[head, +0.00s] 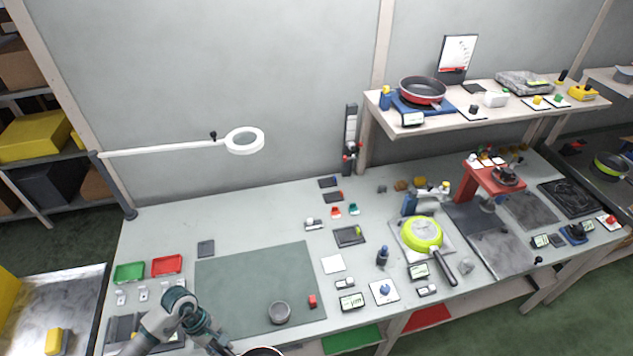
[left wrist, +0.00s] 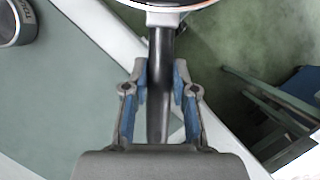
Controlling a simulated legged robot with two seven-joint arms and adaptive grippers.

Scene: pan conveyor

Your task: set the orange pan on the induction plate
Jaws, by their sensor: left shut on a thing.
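In the left wrist view, my left gripper (left wrist: 160,72) is shut around the dark handle (left wrist: 160,100) of a pan. Only the near edge of this pan (left wrist: 165,8) shows at the top, with a brownish-orange rim. In the head view my left gripper (head: 227,348) is at the bottom edge, with part of the pan's rim (head: 262,351) beside it, in front of the table. A red-orange pan with a dark inside (head: 422,91) stands on a blue plate (head: 440,110) on the shelf. Which plate is the induction plate I cannot tell. My right gripper is not seen.
A lime-green pan (head: 422,232) lies on a pale plate in the middle right. A grey cup (head: 279,312) stands on the green mat (head: 245,280). Dark flat panels (head: 497,252) and a red stand (head: 495,177) are at the right. A lamp arm (head: 185,147) reaches over the left.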

